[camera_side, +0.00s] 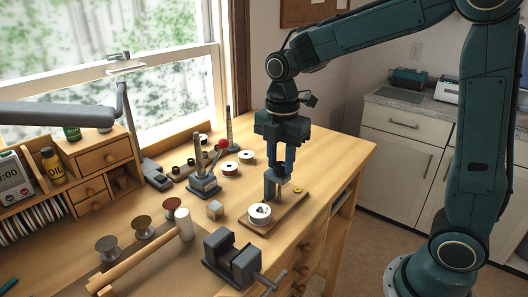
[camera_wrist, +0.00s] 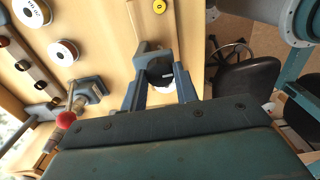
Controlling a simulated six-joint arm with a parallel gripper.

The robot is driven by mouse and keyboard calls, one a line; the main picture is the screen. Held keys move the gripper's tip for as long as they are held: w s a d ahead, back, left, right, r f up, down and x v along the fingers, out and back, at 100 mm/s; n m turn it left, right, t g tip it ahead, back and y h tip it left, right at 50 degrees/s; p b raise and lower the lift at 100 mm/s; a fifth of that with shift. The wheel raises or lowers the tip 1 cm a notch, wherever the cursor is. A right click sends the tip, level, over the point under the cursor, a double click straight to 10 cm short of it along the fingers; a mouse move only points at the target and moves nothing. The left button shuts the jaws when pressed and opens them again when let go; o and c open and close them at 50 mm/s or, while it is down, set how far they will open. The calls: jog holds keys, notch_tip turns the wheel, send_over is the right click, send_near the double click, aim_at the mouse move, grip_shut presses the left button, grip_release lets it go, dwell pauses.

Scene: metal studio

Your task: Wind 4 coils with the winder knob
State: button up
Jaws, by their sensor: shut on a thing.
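The winder stands on a wooden board (camera_side: 283,212) near the bench's front right: a grey upright bracket (camera_side: 270,187), also in the wrist view (camera_wrist: 146,50). A white spool (camera_side: 259,214) sits at the board's near end; in the wrist view it is mostly hidden behind my fingers. My gripper (camera_side: 281,171) points down over the bracket. In the wrist view, my fingers (camera_wrist: 160,92) stand either side of the dark winder knob (camera_wrist: 159,72) and are shut on it. The side view hides the knob behind the fingers. Wound turns cannot be made out.
A small yellow disc (camera_side: 297,189) lies at the board's far end. A press with a red-ball lever (camera_side: 222,144) and several spools stand left of the winder. Bench to the right is clear.

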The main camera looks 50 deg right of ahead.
jog(key=m, duration=0.4)
jog(key=shift+m, duration=0.3)
jog(key=m, duration=0.3)
jog(key=shift+m, duration=0.4)
jog(key=m, duration=1.2)
jog(key=shift+m, duration=0.3)
jog(key=m, duration=0.4)
jog(key=shift+m, duration=0.3)
jog(key=m, duration=0.7)
jog(key=shift+r, duration=0.1)
